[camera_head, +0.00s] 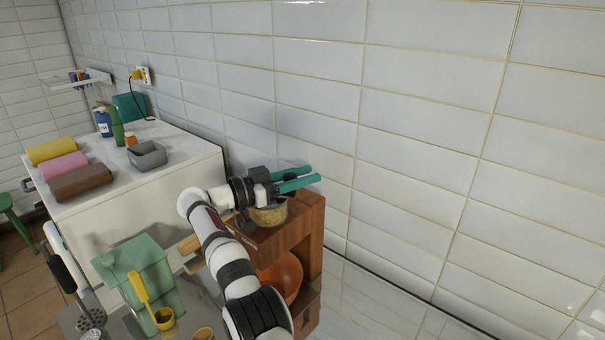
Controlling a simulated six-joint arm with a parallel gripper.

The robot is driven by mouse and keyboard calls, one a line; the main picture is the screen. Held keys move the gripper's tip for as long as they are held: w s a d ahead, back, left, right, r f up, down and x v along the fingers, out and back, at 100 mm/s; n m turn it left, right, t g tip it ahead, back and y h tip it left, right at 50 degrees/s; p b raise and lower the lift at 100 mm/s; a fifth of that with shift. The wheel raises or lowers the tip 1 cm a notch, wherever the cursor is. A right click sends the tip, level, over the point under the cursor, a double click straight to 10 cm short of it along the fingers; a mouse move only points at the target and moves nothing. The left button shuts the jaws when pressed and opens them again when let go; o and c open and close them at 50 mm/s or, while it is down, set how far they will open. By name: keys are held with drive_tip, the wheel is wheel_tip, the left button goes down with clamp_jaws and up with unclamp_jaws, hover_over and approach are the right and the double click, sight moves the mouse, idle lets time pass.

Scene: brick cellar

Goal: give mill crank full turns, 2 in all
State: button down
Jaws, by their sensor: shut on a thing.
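The mill is a brown wooden stand (312,225) against the tiled wall, with a round tan stone-like part (268,214) on its top. An orange-brown bowl (286,272) sits in its open lower bay, partly hidden by my arm. My gripper (311,177) reaches over the top of the mill from the left, its two teal fingers pointing right toward the wall. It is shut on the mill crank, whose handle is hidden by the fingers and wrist. The crank's angle cannot be made out.
A green house-shaped box (137,270) stands left of my arm, with a yellow ladle (143,292) in front. Dark-handled utensils (62,262) stand further left. A white counter behind holds rolled towels (83,181), bottles (104,124) and a grey bin (147,155). Tiled wall lies close right.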

drive_tip(key=shift+s+a+m+g, duration=0.15)
drive_tip(key=shift+s+m+g, duration=0.15)
drive_tip(key=shift+s+g, duration=0.1)
drive_tip(key=c, duration=0.5)
unclamp_jaws()
drive_tip(key=shift+c, duration=0.2)
